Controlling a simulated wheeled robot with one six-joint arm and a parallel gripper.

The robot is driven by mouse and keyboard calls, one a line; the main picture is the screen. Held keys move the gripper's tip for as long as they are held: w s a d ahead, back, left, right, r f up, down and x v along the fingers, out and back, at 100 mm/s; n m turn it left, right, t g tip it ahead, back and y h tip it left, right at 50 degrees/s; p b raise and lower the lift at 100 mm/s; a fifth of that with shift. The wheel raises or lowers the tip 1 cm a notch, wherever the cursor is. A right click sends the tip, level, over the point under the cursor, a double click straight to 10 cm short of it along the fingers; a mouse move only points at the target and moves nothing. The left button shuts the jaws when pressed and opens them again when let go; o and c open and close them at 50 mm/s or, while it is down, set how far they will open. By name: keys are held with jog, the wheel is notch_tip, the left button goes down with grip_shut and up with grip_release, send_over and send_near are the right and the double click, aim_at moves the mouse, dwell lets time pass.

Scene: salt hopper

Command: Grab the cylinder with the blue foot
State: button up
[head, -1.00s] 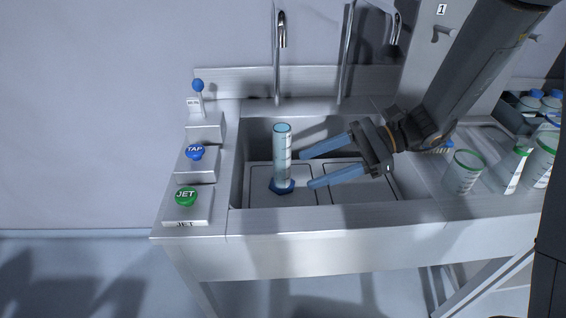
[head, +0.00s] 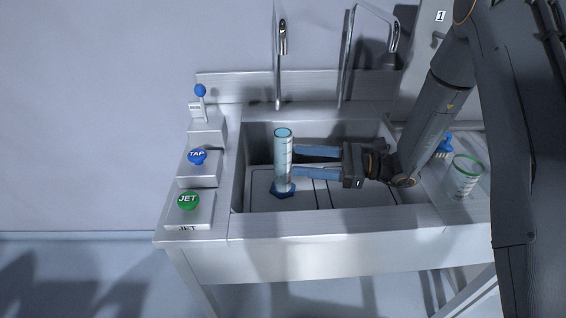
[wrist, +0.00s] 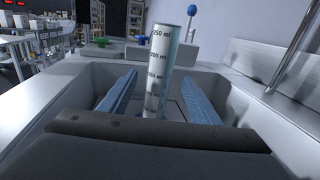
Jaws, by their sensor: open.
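The clear graduated cylinder (head: 283,150) with the blue foot (head: 283,190) stands upright in the sink basin. My gripper (head: 294,162) is open, level, and reaches in from the right, with its blue fingertips at the cylinder's right side. In the wrist view the cylinder (wrist: 160,75) stands ahead, between the lines of the two fingers (wrist: 157,92), with a gap on each side. Its volume marks face the wrist camera. Whether a fingertip touches the cylinder cannot be told.
The steel sink (head: 300,222) surrounds the cylinder, with its walls close by. Two tall faucets (head: 277,60) rise behind. The blue TAP button (head: 197,157) and green JET button (head: 188,201) sit on the left ledge. A green-rimmed beaker (head: 466,178) stands at right.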

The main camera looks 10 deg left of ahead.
aim_at(282, 158)
jog(key=shift+s+a+r+p, duration=0.1)
jog(key=shift+a+p, duration=0.4)
jog(key=shift+a, duration=1.1)
jog(key=shift+s+a+p, duration=0.1)
jog(key=shift+a+p, duration=0.35)
jog(key=shift+a, duration=1.1)
grip_shut()
jog(key=shift+r, duration=0.1)
